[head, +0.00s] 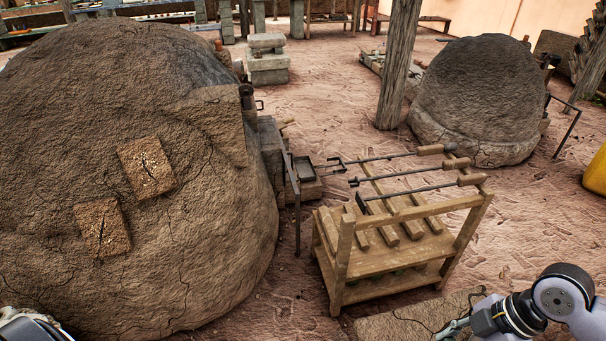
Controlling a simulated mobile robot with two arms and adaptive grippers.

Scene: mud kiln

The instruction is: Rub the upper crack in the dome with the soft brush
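The large mud dome (200,250) fills the left of the head view. Two lighter square patches stand out on its face. I cannot make out a soft brush. My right arm comes in at the bottom right, and its gripper (456,326) shows partly at the lower edge, well away from the dome; its fingers are unclear. Only a piece of my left arm shows in the bottom left corner; its gripper is out of view.
A wooden rack (400,265) with several long-handled iron tools on top stands right of the dome. A stone slab (415,318) lies before it. A wooden post (398,70) and a smaller dome (480,95) stand behind. A yellow object (597,170) is at the right edge.

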